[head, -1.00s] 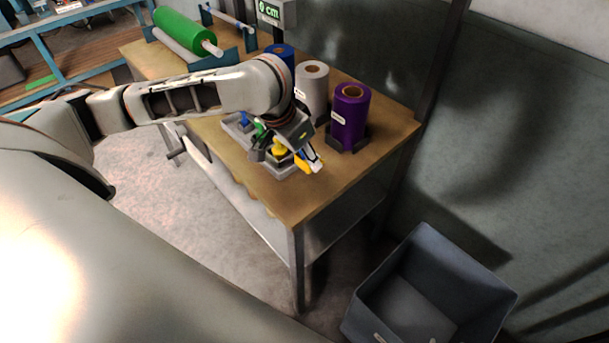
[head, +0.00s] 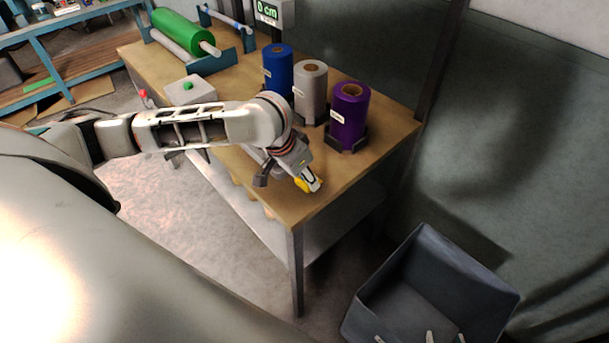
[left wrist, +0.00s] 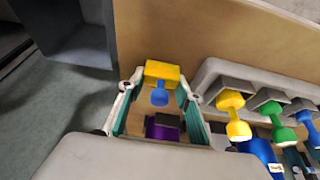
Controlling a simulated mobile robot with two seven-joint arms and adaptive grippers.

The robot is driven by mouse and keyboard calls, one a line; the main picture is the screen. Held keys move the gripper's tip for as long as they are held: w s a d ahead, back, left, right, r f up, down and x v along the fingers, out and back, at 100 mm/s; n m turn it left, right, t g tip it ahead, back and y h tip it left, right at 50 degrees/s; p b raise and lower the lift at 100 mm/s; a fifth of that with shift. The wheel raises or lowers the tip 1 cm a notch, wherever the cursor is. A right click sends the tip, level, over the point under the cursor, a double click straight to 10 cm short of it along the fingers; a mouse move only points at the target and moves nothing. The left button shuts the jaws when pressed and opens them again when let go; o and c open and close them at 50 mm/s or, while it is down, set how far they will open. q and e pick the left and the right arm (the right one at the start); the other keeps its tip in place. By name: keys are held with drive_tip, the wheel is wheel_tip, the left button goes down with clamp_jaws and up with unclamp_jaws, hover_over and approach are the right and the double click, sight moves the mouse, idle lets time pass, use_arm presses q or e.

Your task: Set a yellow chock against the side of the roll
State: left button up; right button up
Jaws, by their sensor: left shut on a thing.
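My left gripper (head: 309,184), whose arm comes in from the left, is shut on a yellow chock (head: 303,185) above the table's front corner. In the left wrist view the yellow chock (left wrist: 162,70) sits between the fingertips, with a blue knob-like part towards the camera. A purple part shows deeper between the fingers; I cannot tell what it belongs to. A green roll (head: 183,31) lies on a stand at the back left, well apart from the chock. Two pale fingertips of my right gripper (head: 445,338) show apart at the bottom edge, over the bin.
Upright blue (head: 278,68), white (head: 310,90) and purple (head: 349,115) rolls stand behind my left gripper. A grey tray with yellow, green and blue knobbed pieces (left wrist: 236,118) lies beside it. A grey bin (head: 470,262) stands right of the wooden table (head: 385,155).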

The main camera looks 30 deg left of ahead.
use_arm(q)
drive_tip(key=o, duration=1.1)
drive_tip(key=shift+f, duration=0.1)
